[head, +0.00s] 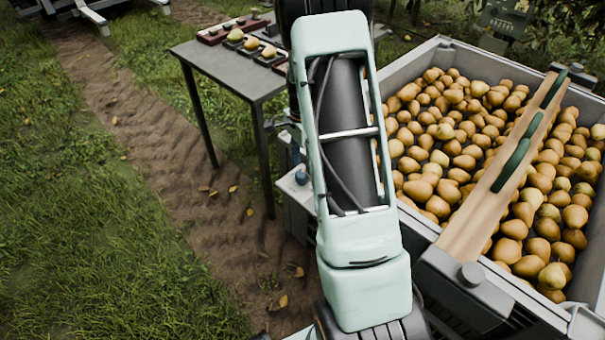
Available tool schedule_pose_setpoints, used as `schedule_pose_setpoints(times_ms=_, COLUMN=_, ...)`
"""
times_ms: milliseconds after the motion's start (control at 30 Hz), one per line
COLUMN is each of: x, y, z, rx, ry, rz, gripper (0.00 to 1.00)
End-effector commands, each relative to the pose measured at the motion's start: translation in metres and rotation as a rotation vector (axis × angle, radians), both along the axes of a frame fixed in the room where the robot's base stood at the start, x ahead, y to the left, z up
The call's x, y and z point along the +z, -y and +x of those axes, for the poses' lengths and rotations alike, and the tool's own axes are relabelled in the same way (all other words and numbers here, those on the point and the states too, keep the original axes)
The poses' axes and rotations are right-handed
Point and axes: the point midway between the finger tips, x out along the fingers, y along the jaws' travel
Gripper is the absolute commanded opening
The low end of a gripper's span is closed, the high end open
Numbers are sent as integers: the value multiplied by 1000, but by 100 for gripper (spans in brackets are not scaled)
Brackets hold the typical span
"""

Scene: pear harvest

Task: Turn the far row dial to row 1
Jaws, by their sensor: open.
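No far row dial can be made out for certain in the head view. A grey-green box (508,17) stands beyond the bin at the top right, with small markings too far off to read. A round grey knob (471,274) sits on a dark housing at the near end of a wooden beam, and I cannot tell whether it is a dial. My arm rises through the middle of the view and hides part of the table and whatever is behind it. My gripper is out of view.
A large grey bin (415,64) full of pears is on the right, with the wooden beam (478,222) across it. A grey table (215,67) with pears and dark trays stands at the back left. A dirt track and grass lie clear on the left.

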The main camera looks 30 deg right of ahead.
Motion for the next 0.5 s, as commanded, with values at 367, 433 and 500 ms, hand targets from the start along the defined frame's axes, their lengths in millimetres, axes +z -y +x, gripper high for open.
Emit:
schedule_pose_setpoints(times_ms=367, x=-25, y=0, z=0, rx=1, ry=0, rz=-1, gripper=47)
schedule_pose_setpoints(times_ms=433, x=-25, y=0, z=0, rx=1, ry=1, rz=-1, gripper=47)
schedule_pose_setpoints(times_ms=500, x=-25, y=0, z=0, rx=1, ry=0, rz=-1, gripper=47)
